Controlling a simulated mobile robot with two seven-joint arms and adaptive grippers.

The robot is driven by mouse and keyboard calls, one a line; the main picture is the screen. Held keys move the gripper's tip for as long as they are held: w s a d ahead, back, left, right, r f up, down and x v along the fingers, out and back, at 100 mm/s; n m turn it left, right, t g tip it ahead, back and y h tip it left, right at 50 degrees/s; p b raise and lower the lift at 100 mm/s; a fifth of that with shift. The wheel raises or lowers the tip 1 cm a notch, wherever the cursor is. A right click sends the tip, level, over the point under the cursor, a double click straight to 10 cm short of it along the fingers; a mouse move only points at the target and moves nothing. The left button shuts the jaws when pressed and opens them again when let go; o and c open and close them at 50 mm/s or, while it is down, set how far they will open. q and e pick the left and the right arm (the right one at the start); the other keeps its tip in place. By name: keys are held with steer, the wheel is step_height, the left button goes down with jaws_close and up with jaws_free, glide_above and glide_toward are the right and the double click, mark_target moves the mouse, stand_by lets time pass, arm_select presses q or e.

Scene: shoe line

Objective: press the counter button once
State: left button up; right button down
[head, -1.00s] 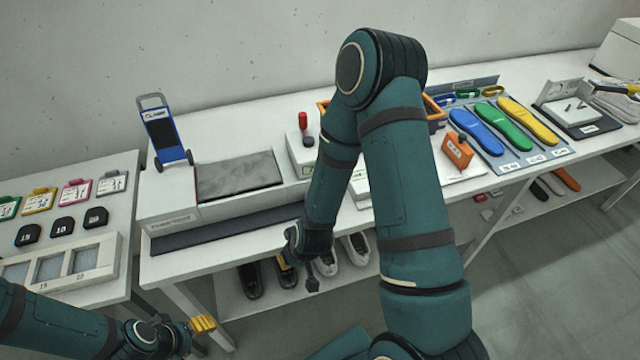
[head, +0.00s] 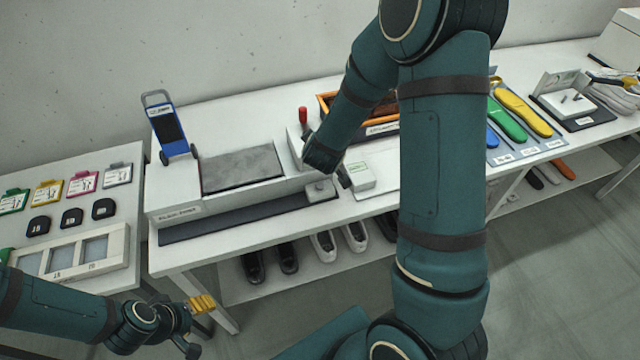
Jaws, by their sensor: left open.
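A small white box with a green-marked label (head: 361,177), which looks like the counter, stands on the white table right of the dark mat. Left of it, a small pale block with a grey knob (head: 320,188) sits at the mat's right end. I cannot tell which part is the button. My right arm's wrist hangs just above and behind these two. A dark tip of my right gripper (head: 344,178) shows at the box's left side; its jaws are mostly hidden, and contact is unclear. My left gripper (head: 197,325) is open and empty at the lower left, below the table edge.
A grey pad (head: 242,169) on a raised white stand and a blue cart-like stand (head: 168,130) are left of the box. A red-topped handle (head: 303,116) and an orange crate (head: 326,104) are behind. Shoes (head: 323,245) rest on the lower shelf.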

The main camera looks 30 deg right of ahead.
mark_target(322, 174)
steer(key=shift+f, duration=0.1)
step_height(322, 174, down, 8)
steer(key=b, duration=0.7)
steer(key=shift+b, duration=0.4)
steer(key=shift+f, duration=0.35)
steer(key=shift+f+b, duration=0.1)
steer(key=shift+b, duration=0.2)
stand_by(0.4)
steer(key=shift+f, duration=0.3)
steer(key=shift+f, duration=0.2)
stand_by(0.4)
